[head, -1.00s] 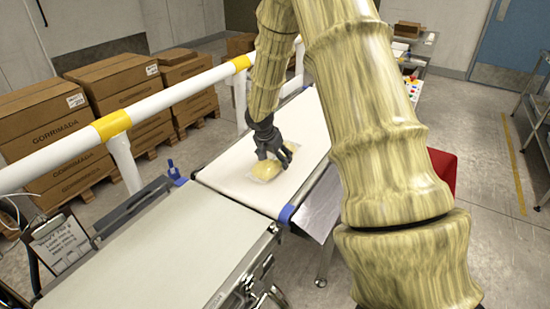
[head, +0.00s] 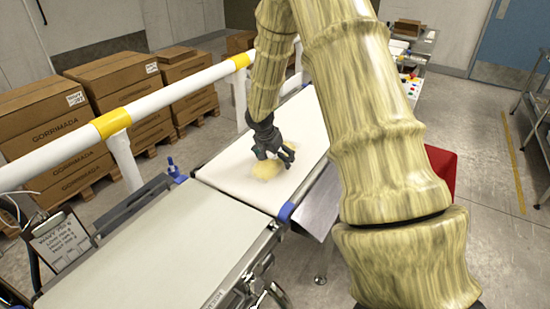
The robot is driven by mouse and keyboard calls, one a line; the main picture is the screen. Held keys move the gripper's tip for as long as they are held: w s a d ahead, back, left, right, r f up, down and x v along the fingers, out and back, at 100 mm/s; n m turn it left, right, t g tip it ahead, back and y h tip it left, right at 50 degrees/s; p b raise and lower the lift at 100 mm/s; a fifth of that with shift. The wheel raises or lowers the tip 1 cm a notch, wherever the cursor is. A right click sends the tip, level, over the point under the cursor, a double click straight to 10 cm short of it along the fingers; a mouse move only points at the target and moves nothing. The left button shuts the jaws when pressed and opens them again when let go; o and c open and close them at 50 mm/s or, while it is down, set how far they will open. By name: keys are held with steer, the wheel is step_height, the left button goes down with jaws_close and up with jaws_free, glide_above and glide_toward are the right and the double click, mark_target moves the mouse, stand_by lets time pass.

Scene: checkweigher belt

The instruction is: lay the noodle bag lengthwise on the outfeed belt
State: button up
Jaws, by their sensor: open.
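The noodle bag (head: 266,170) is a clear bag with pale yellow contents. It lies flat on the white belt (head: 235,184) beyond the gap between the two belts, near the middle of that belt's width. My gripper (head: 274,158) is dark grey and open, just above and over the far side of the bag. It hides part of the bag. I cannot tell whether the fingers touch it. The bag's exact lengthwise direction is hard to make out.
A nearer grey-white belt (head: 150,255) fills the lower left. A white and yellow rail (head: 75,143) runs along the left, with stacked cartons (head: 55,130) behind it. A clipboard (head: 62,240) hangs at the left. A red bin (head: 441,170) stands right of the belt, partly behind my arm.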

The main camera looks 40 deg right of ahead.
steer(key=shift+r, duration=0.15)
steer(key=b+v, duration=0.1)
steer(key=v, duration=1.1)
steer(key=shift+a, duration=0.1)
